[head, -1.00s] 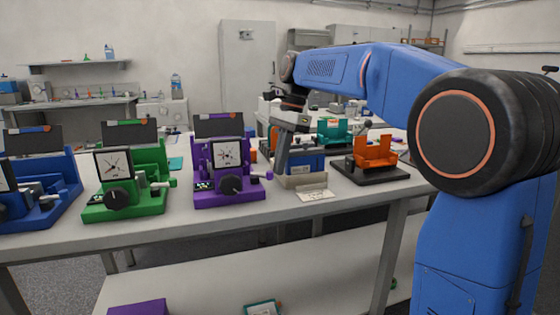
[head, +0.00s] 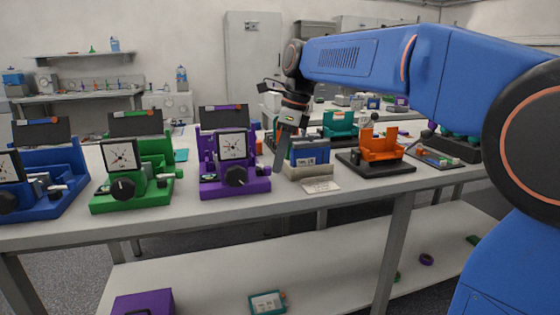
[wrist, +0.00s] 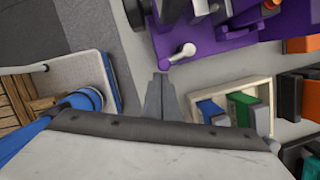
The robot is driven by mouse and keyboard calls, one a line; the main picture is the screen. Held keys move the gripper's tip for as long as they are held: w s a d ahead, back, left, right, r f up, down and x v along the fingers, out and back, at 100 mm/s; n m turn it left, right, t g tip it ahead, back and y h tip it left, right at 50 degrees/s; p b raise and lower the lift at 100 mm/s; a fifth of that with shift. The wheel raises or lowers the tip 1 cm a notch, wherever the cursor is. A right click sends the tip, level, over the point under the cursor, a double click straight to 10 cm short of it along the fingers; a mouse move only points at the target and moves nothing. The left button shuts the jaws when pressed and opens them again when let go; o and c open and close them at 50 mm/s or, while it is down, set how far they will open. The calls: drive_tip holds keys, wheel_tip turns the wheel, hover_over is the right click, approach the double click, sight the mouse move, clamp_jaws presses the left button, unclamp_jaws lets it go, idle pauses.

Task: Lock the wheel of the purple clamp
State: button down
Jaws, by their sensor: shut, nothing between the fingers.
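The purple clamp (head: 207,182) stands on the bench with a square dial (head: 233,146) and a round black wheel (head: 236,176) on its front. A small pale lever sticks out at its right side. In the wrist view, part of the purple clamp (wrist: 230,38) is at the top right, with the pale lever (wrist: 184,52) on its base. My gripper (head: 279,172) is shut and empty, pointing down just right of the clamp and apart from it. Its fingertips (wrist: 160,77) show below the lever in the wrist view. I cannot tell whether the wheel is locked.
A similar green clamp (head: 155,198) and blue clamp (head: 70,190) stand to the left. A beige holder (head: 312,172) with blue and green items is close right of my gripper. An orange fixture (head: 380,145) on a black base is farther right. The bench's front strip is clear.

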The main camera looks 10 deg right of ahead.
drive_tip(key=shift+w+a, duration=0.1)
drive_tip(key=shift+w, duration=0.15)
drive_tip(key=shift+w+a, duration=0.25)
drive_tip(key=shift+w, duration=0.25)
drive_tip(key=shift+r, duration=0.1)
